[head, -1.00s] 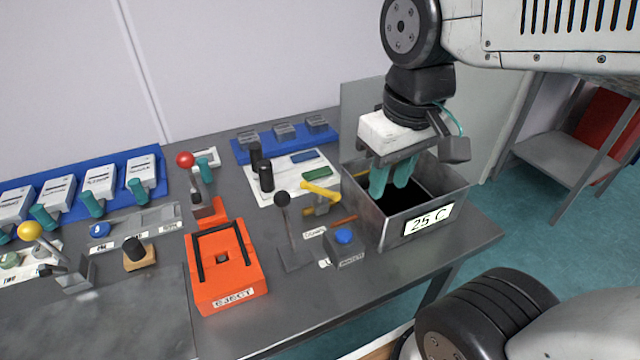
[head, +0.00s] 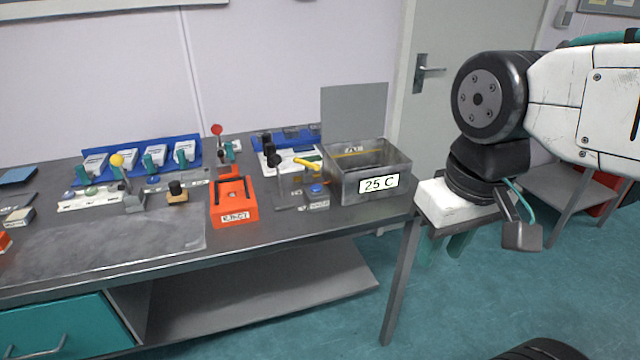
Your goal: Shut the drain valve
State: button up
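The yellow lever handle (head: 307,163), which looks like the drain valve's, is on the bench just left of the metal bath (head: 347,192) labelled "25 C". The handle lies roughly level, pointing left and right in the picture; its small body below is partly hidden by the blue-button block. My gripper (head: 443,248), with teal fingers, hangs to the right of the bath, beyond the bench's right end and over the floor. Its fingers point down with a gap between them and hold nothing visible. They are partly hidden by the gripper's white body.
A black-knobbed lever (head: 271,161) and a block with a blue button (head: 318,191) stand close around the valve. A grey upright panel (head: 354,114) rises behind the bath.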

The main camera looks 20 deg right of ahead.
aim_at(316, 167)
jog(key=u, duration=0.7)
jog(key=i, duration=1.2)
jog(key=z, duration=0.7)
